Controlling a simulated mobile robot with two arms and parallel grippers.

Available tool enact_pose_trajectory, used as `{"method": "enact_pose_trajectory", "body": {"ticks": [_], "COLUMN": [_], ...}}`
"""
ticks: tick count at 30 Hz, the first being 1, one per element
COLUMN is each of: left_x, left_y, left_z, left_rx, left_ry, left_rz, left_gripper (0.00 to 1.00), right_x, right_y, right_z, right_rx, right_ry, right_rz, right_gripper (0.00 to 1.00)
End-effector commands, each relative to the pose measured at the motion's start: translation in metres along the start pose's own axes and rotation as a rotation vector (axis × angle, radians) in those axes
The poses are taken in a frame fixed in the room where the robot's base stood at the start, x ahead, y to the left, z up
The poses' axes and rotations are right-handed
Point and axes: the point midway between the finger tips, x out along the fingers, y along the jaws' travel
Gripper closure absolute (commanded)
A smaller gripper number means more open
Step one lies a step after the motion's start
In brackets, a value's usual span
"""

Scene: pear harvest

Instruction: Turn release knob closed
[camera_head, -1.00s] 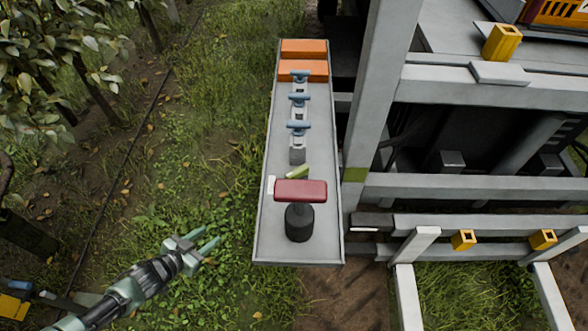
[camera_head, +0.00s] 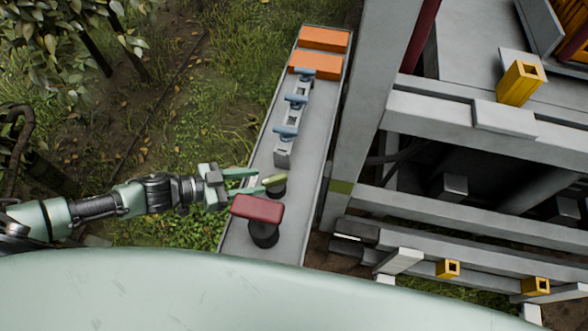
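A grey tray-like panel (camera_head: 300,205) runs from upper right to lower left in the middle of the head view. On it is a small yellow-green knob (camera_head: 275,180) on a dark round base, just behind a red T-shaped handle (camera_head: 257,208) on a black post. The green one looks like the release knob, though no label can be read. My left gripper (camera_head: 261,181) comes in from the left with its two fingers apart. Its fingertips are right at the knob's left end; I cannot tell whether they touch it. My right gripper is out of view.
Several blue-handled levers (camera_head: 295,101) stand in a row farther up the panel, beyond them two orange blocks (camera_head: 316,66). A grey post (camera_head: 363,110) and frame rise close on the right. Grass lies open to the left.

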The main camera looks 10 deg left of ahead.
Motion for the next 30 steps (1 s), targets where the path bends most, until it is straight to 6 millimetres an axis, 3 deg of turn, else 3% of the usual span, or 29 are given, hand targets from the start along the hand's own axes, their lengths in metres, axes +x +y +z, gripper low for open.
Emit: {"method": "enact_pose_trajectory", "body": {"ticks": [4,11,18,25,26,30], "left_x": [0.019,0.056,0.074,0.075,0.075,0.075], "left_y": [0.0,-0.001,0.0,0.0,0.0,0.0], "left_z": [-0.003,-0.003,-0.001,0.0,0.0,0.0], "left_rx": [-0.001,0.0,0.0,0.0,0.0,0.0], "left_ry": [0.003,0.002,0.0,-0.001,-0.001,-0.001], "left_rz": [-0.001,-0.001,-0.001,-0.001,-0.001,-0.001], "left_gripper": [0.6,0.6,0.6,0.6,0.63,1.0], "right_x": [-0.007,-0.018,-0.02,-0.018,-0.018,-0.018], "right_y": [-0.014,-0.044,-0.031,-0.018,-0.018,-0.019], "right_z": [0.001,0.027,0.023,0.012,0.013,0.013], "right_rx": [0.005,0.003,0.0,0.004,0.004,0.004], "right_ry": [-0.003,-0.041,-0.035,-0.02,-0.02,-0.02], "right_rz": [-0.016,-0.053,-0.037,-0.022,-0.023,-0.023], "right_gripper": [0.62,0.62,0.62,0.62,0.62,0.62]}}
